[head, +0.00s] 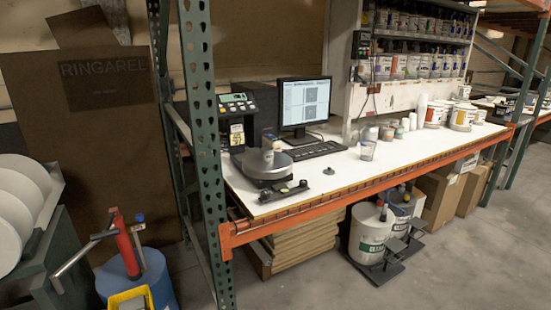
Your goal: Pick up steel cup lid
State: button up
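The white worktable (340,190) holds a small dark round piece with a raised knob (302,170), lying apart from other things near the front edge. It may be the steel cup lid, but it is too small to be sure. I cannot tell whether that vessel is the steel cup. My gripper is not in view.
A monitor (304,104) and keyboard (316,150) stand behind the scale. A clear cup (367,150) is to the right. A green rack post (203,130) rises at the table's left end. White buckets (371,235) are below the orange beam (375,178).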

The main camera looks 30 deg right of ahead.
aim_at(328, 171)
jog(key=i+j+z, duration=0.15)
jog(key=z, duration=0.3)
jog(key=i+j+z, duration=0.1)
jog(key=j+z, duration=0.3)
